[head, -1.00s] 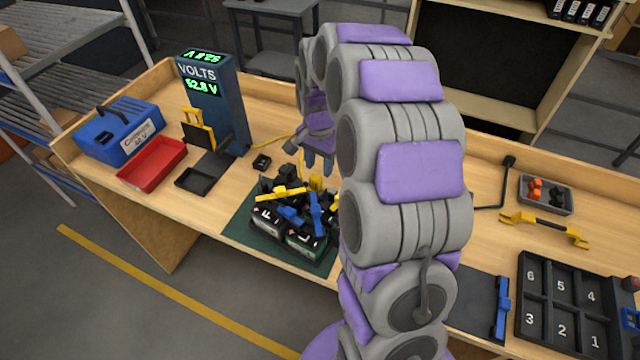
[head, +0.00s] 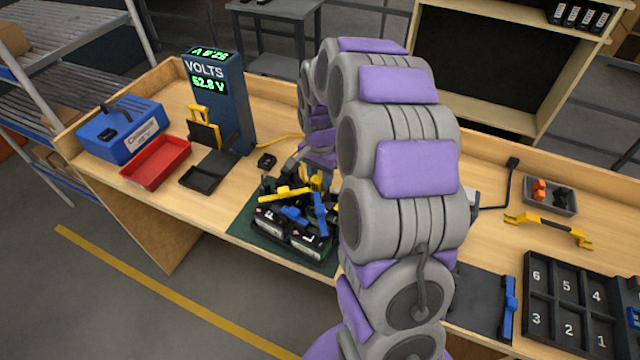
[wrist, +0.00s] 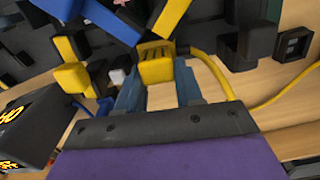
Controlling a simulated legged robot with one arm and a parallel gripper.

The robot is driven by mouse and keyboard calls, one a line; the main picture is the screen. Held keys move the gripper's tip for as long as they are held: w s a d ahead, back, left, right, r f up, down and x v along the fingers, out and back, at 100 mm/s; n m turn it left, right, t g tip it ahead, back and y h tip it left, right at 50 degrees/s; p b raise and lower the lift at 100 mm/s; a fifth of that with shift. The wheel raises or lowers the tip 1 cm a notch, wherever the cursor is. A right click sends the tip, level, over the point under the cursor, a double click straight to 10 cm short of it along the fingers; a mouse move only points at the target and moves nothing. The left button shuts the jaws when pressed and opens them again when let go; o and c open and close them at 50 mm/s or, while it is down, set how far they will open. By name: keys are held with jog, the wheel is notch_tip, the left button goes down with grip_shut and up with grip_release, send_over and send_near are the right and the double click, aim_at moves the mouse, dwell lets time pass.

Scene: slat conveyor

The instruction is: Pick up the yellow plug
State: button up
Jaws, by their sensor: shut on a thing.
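The yellow plug (wrist: 156,66) shows in the wrist view between the two blue fingers of my gripper (wrist: 158,82), which is shut on it. A yellow cable (wrist: 212,72) runs from the plug off to the right. In the head view my fingertips and the plug are mostly hidden behind the batteries and my arm. The yellow cable (head: 282,138) shows there near the meter. I cannot tell whether the plug is clear of the things around it.
Black batteries (head: 290,236) with yellow and blue parts crowd a green mat (head: 243,228) beside my gripper. A blue voltmeter (head: 221,110), red tray (head: 155,163) and blue case (head: 119,131) stand left. A numbered rack (head: 572,300) and yellow handle (head: 548,228) lie right.

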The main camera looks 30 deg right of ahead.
grip_shut()
jog(key=shift+d, duration=0.45)
jog(key=shift+d+r, duration=0.15)
jog(key=shift+r, duration=0.05)
notch_tip(320, 180, up, 10)
jog(key=p, duration=0.2)
jog(key=shift+r, duration=0.25)
jog(key=shift+r, duration=0.3)
jog(key=m+p, duration=0.8)
jog(key=m, duration=0.8)
